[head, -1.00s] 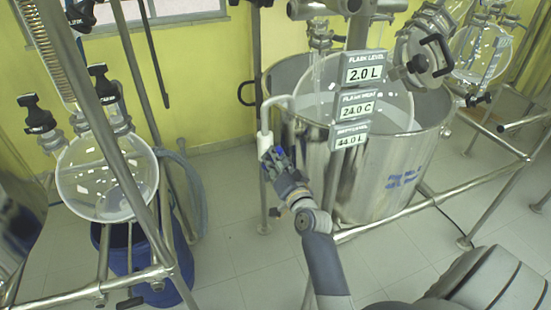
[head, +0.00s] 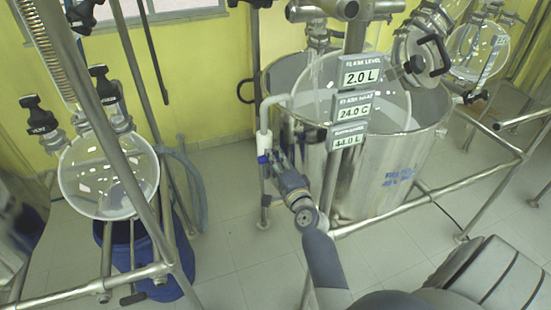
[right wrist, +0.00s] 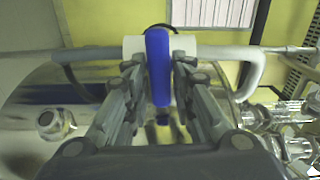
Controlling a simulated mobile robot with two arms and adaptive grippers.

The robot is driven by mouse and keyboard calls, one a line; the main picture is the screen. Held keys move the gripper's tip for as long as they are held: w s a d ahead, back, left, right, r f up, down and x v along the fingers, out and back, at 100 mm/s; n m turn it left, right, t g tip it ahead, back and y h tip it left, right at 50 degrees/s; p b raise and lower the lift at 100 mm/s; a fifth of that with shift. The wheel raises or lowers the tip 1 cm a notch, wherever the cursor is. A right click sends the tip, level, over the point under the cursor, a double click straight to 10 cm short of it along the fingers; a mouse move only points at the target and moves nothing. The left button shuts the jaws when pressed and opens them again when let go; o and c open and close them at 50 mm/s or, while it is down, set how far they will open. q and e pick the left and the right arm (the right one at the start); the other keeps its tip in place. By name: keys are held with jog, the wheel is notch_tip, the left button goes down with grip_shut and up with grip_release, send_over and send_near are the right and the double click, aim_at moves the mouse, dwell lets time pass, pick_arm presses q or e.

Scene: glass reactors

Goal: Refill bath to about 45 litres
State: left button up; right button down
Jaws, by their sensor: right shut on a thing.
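The steel bath (head: 375,175) stands right of centre in the head view, with a glass flask (head: 385,105) inside. The bath level plate (head: 349,141) is blurred and appears to read 44.0 L. A pale pipe (head: 277,99) hooks over the bath's left rim and drops to a white valve body (head: 264,143) with a blue handle (head: 262,159). My right gripper (head: 272,160) is at this valve. In the right wrist view the blue handle (right wrist: 158,65) stands between the two fingers, which are shut on it. My left gripper is not in view.
Plates above read 2.0 L (head: 361,76) and 24.0 C (head: 352,110). A steel frame rail (head: 405,205) runs around the bath. Another glass reactor (head: 108,175) over a blue container (head: 150,260) stands at left. Tiled floor (head: 240,240) between them is clear.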

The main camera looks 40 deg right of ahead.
jog(key=shift+m, duration=0.5)
jog(key=c, duration=1.5)
grip_release()
jog(key=shift+s, duration=0.15)
jog(key=v, duration=1.1)
jog(key=shift+s+a, duration=0.2)
jog(key=shift+s, duration=0.15)
